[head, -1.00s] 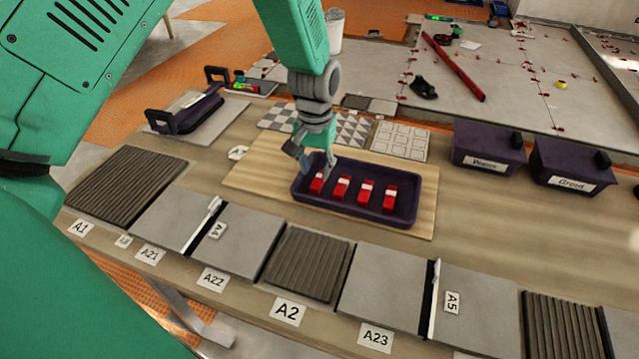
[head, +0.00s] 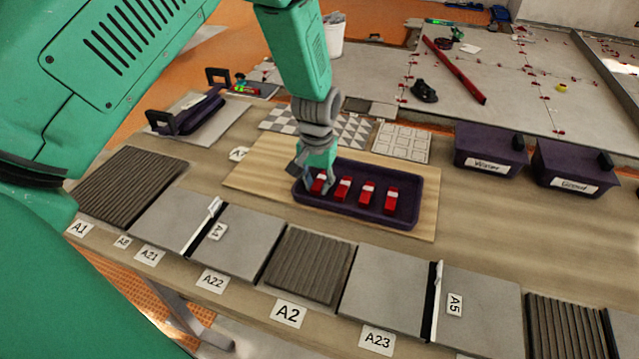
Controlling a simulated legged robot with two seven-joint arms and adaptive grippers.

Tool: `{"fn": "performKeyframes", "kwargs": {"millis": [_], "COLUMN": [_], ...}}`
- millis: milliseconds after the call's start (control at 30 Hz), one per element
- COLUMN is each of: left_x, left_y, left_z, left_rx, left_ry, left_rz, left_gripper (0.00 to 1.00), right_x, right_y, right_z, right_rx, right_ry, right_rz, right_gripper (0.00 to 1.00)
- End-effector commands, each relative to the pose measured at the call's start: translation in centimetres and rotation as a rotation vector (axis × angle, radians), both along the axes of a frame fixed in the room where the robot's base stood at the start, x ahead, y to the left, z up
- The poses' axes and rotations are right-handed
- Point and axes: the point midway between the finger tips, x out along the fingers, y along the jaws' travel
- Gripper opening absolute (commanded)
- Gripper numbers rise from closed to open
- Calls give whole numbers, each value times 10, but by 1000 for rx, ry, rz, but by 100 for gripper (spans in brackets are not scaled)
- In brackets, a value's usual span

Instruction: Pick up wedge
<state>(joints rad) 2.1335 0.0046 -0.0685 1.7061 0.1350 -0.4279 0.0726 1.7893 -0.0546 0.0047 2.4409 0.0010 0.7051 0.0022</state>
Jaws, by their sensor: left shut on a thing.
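Several red wedges with pale labels lie in a row in a dark purple tray (head: 400,222). My left gripper (head: 317,184) reaches down into the tray's left end and is shut on the leftmost wedge (head: 318,184), which is partly hidden by the fingers. The wedge still looks to be at tray level. The other wedges, such as the second wedge (head: 343,189), the third wedge (head: 366,193) and the rightmost wedge (head: 391,200), lie apart to the right. My right gripper is not in view.
The tray sits on a wooden board (head: 262,170) on the table. Grey tiles and ribbed tiles (head: 307,265) line the front edge. Lidded purple boxes marked Water (head: 488,150) and Grout (head: 575,165) stand at the right. A trowel (head: 190,112) lies at the left.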

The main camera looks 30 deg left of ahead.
Motion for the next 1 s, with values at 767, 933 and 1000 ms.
{"fn": "performKeyframes", "kwargs": {"millis": [767,933,1000], "left_x": [0,0,0], "left_y": [0,0,0], "left_z": [100,100,100], "left_rx": [1,1,1], "left_ry": [1,1,1], "left_rz": [0,0,0], "left_gripper": [6,6,6], "right_x": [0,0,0], "right_y": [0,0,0], "right_z": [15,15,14], "right_rx": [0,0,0], "right_ry": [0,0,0], "right_rz": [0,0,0], "right_gripper": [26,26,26]}}
